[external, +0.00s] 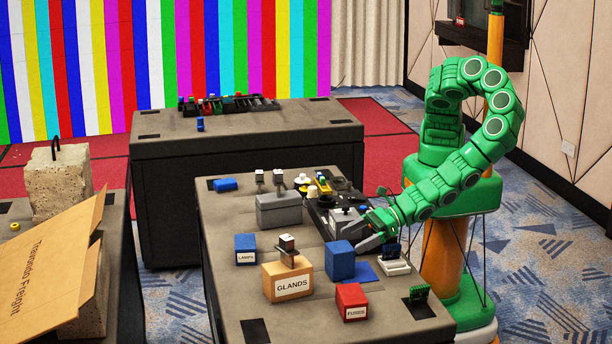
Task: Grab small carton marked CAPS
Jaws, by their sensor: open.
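I cannot read the word CAPS on any box. A blue carton (340,261) stands on the near table with no readable label on its visible sides. A smaller blue carton marked LAMPS (245,249), an orange carton marked GLANDS (287,279) and a red carton marked FUSES (351,301) stand around it. My gripper (357,236) is open, above the table just behind and right of the unlabelled blue carton. It appears empty, and I cannot tell its exact height.
A grey block (279,210) with upright parts and a dark tray (325,209) of small parts stand farther back on the table. A white-based device (394,265) is beside my gripper. The front left tabletop is clear.

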